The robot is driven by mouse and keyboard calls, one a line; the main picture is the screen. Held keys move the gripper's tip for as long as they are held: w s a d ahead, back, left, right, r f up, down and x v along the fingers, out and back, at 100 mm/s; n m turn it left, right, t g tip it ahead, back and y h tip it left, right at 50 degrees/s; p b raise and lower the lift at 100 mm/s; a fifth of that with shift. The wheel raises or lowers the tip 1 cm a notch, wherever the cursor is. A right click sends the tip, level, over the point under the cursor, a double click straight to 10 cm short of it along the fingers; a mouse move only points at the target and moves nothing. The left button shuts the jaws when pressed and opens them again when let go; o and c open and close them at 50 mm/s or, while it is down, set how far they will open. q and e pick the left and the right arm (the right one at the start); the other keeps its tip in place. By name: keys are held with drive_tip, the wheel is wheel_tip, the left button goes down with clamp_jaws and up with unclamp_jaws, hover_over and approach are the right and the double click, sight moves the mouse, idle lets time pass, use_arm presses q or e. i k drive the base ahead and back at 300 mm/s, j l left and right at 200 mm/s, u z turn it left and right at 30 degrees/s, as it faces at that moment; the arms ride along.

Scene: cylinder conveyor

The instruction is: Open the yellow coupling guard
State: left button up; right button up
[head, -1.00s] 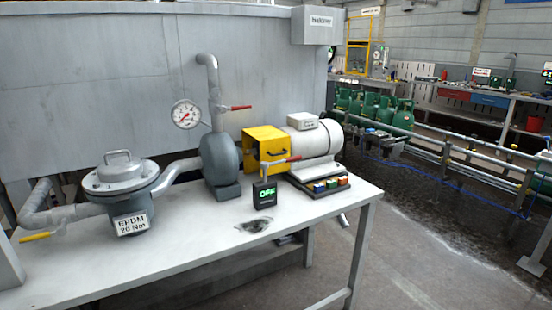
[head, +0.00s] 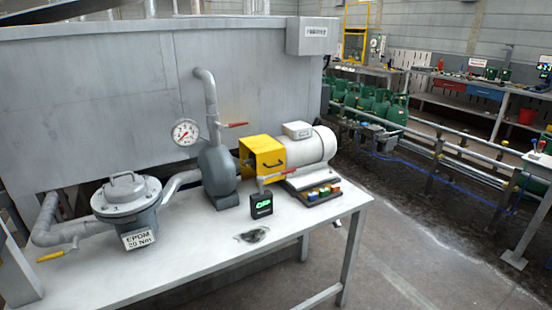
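The yellow coupling guard (head: 259,149) is a box between the grey pump (head: 217,170) and the white motor (head: 310,146) on the workbench. The guard looks closed over the coupling. Neither of my grippers shows in the head view.
A black box with a green display (head: 262,203) stands in front of the guard. Coloured buttons (head: 322,192) sit by the motor. A grey filter housing labelled EPDM (head: 128,197) and a pressure gauge (head: 185,132) are to the left.

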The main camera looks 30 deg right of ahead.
sight(271, 155)
drive_tip(key=i+l, duration=0.1)
drive_tip(key=l, duration=1.15)
drive_tip(key=i+l+u, duration=0.1)
drive_tip(key=l, duration=1.15)
drive_tip(key=i+l, duration=0.1)
drive_tip(key=l, duration=1.15)
